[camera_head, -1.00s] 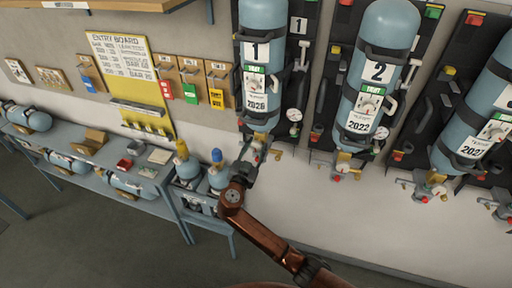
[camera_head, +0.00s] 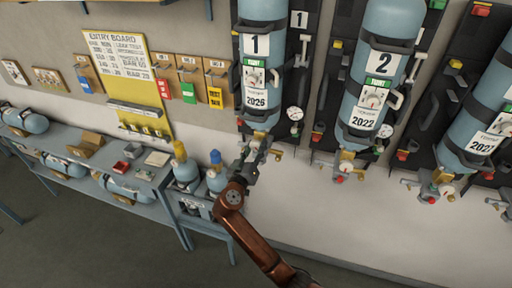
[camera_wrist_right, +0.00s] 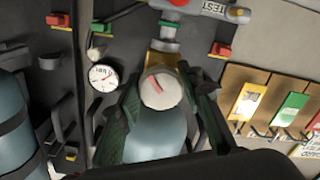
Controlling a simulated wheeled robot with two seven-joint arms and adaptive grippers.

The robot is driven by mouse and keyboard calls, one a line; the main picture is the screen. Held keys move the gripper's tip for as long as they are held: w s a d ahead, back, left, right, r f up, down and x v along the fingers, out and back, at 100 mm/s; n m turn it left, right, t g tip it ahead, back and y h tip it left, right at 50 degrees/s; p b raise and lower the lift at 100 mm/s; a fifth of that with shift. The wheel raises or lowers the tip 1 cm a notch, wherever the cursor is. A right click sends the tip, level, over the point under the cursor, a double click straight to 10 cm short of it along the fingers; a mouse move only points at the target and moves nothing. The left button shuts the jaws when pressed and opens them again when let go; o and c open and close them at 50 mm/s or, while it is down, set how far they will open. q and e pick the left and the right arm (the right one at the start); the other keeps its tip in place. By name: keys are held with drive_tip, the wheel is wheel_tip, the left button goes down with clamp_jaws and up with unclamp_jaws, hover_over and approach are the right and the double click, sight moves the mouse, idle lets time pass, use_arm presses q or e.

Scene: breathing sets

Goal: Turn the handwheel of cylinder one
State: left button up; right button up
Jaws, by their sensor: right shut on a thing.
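Cylinder one (camera_head: 262,88), pale blue with a "1" label, hangs upright in a dark wall bracket in the head view. My right gripper (camera_head: 254,158) is at the valve under its lower end and hides most of that valve there. In the right wrist view, the gripper's dark green-padded fingers (camera_wrist_right: 160,100) lie on both sides of a round grey-white handwheel (camera_wrist_right: 161,89) with a red mark. The gripper is shut on this handwheel. The blue cylinder body shows just below it, and a brass fitting above it. My left gripper is not in view.
A gauge (camera_head: 294,113) sits right beside the valve. Cylinder two (camera_head: 379,75) hangs to the right, with another cylinder beyond. A bench (camera_head: 170,178) with small cylinders stands lower left. A yellow entry board (camera_head: 128,75) is on the wall. The floor below is clear.

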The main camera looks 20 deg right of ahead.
drive_tip(key=shift+n+p, duration=0.4)
drive_tip(key=shift+n, duration=1.5)
drive_tip(key=o, duration=1.2)
drive_tip(key=shift+c, duration=0.2)
drive_tip(key=v, duration=0.7)
drive_tip(key=shift+s+a, duration=0.2)
